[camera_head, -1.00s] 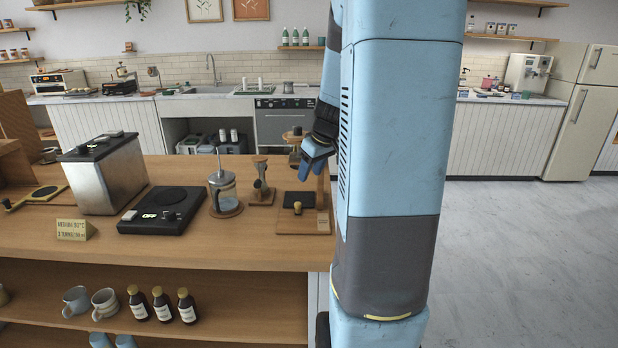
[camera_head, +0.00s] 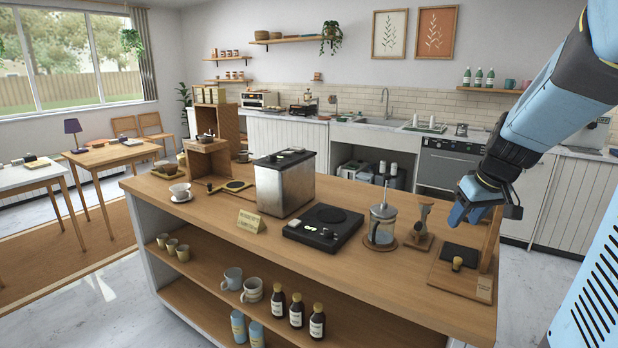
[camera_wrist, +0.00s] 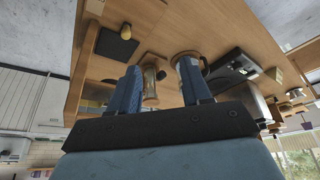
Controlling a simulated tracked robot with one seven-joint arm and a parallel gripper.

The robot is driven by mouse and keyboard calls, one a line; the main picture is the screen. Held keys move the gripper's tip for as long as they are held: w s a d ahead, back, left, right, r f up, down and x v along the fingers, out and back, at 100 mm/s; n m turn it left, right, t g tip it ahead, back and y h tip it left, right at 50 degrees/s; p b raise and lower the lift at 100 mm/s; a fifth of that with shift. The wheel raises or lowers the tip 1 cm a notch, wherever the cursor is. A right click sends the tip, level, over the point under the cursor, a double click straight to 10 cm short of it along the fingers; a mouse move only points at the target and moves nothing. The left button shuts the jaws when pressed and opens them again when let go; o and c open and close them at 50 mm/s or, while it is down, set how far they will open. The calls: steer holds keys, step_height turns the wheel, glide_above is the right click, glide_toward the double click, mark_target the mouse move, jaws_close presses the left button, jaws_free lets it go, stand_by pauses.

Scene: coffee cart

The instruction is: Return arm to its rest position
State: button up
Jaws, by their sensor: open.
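My gripper (camera_head: 468,212) hangs at the right of the head view, above the right end of the wooden counter (camera_head: 400,290). My blue arm comes in from the upper right. In the wrist view my gripper (camera_wrist: 163,90) shows two blue fingers spread apart, with nothing held between them. I cannot tell the exact gap, but no contact shows.
A glass press (camera_head: 382,225) and a small wooden holder (camera_head: 420,222) stand left of the gripper. A black scale (camera_head: 322,228) and a metal box (camera_head: 284,185) stand farther left. A back counter with an oven (camera_head: 450,166) lies behind. Pale floor (camera_head: 535,275) is open at the right.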

steer(key=s+a+r+m, duration=0.1)
steer(key=s+a+r, duration=0.2)
steer(key=s+a, duration=0.3)
steer(key=s+a+r+t, duration=0.1)
steer(key=s+a+r, duration=0.2)
steer(key=s+a, duration=0.3)
steer(key=s, duration=0.5)
steer(key=shift+s+a+m+h, duration=0.2)
steer(key=shift+m+h, duration=0.2)
stand_by(1.0)
